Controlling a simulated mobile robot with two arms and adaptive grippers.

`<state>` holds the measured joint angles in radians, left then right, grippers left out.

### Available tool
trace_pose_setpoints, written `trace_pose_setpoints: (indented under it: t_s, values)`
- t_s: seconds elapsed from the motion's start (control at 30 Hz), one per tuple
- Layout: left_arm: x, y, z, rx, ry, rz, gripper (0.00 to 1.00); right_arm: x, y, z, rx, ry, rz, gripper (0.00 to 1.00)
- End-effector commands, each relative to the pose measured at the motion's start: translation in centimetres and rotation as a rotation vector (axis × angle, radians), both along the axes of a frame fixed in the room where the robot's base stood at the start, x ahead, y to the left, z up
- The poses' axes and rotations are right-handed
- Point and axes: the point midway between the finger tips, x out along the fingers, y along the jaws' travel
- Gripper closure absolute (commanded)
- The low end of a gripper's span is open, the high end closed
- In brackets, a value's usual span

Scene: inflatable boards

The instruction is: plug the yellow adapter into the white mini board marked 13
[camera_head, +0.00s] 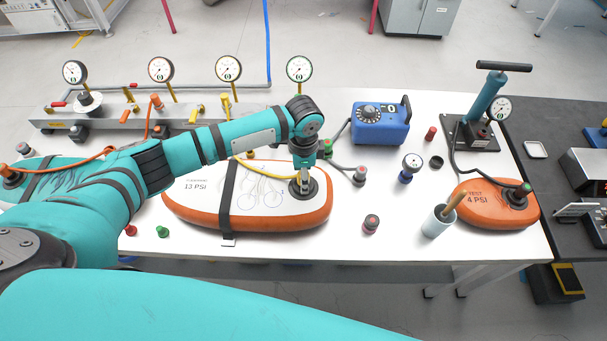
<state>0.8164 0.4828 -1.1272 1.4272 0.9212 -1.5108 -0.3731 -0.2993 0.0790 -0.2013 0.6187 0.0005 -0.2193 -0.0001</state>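The white mini board (262,205) with an orange rim lies on the white table and reads "13 PSI". A dark strap (229,195) crosses it. Its round dark valve (296,192) is near the right end. My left gripper (305,186) points straight down at this valve, with its fingertips at or just above it. A thin yellow hose (250,160) runs from behind my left arm toward the gripper. I cannot make out a yellow adapter at its end or between the fingers. My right arm crosses the bottom of the view; its gripper is out of view.
A metal manifold (60,115) with several gauges stands behind. A blue pump box (380,124) with grey hoses is beyond the board. Loose caps lie around.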

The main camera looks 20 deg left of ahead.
Motion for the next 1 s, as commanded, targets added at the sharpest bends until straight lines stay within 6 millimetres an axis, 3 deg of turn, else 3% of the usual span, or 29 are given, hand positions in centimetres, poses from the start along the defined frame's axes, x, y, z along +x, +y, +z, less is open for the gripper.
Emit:
trace_pose_setpoints:
  t_s: [0.5, 0.7, 1.0]
  values:
    - [0.1, 0.0, 9.7, -0.002, -0.004, -0.001, 0.42, 0.0, -0.1, 0.0, -0.001, 0.000, 0.000, 0.60]
    - [0.1, 0.0, 11.4, -0.001, -0.002, 0.000, 0.42, 0.0, -0.1, 0.0, -0.001, 0.000, 0.000, 0.60]
    - [0.1, 0.0, 11.6, -0.001, -0.001, 0.000, 0.42, 0.0, -0.1, 0.0, -0.001, 0.000, 0.000, 0.60]
